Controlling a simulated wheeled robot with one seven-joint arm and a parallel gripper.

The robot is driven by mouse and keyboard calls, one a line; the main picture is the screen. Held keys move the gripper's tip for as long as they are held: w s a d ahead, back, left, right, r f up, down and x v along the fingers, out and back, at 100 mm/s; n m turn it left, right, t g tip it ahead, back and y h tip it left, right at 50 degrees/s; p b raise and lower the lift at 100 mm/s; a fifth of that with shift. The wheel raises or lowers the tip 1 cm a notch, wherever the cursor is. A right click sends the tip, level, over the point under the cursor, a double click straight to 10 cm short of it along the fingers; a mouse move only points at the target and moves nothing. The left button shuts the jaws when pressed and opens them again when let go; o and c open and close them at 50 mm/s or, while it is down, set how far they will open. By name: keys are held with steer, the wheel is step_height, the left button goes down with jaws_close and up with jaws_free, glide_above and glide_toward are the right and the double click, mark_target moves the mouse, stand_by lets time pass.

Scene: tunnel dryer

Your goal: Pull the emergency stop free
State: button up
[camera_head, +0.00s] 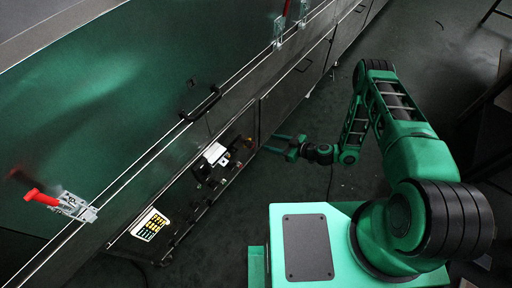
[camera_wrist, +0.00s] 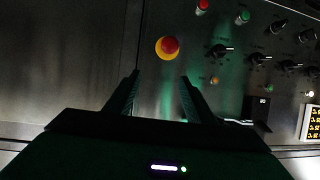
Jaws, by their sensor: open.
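The emergency stop (camera_wrist: 168,46) is a red mushroom button on a yellow disc, on a dark metal panel in the upper middle of the wrist view. My gripper (camera_wrist: 158,82) is open, its two dark fingers spread just below the button in that picture, with nothing between them. The button lies beyond the fingertips, roughly in line with the gap; its distance from them is hard to tell. I cannot make out the emergency stop in that view.
Red (camera_wrist: 203,6) and green (camera_wrist: 242,17) buttons and several black knobs (camera_wrist: 222,50) sit right of the stop. A lit yellow display (camera_head: 150,226) is at the panel's near end. A red-handled toggle clamp (camera_head: 75,207) is on the dryer. The floor beside my arm looks clear.

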step_height(320, 180, down, 4)
steer(key=s+t, duration=0.1)
steer(key=s, duration=0.2)
steer(key=x, duration=1.1)
steer(key=shift+f+m, duration=0.2)
steer(key=shift+m, duration=0.2)
steer(key=shift+a, duration=0.1)
steer(key=shift+c, duration=0.3)
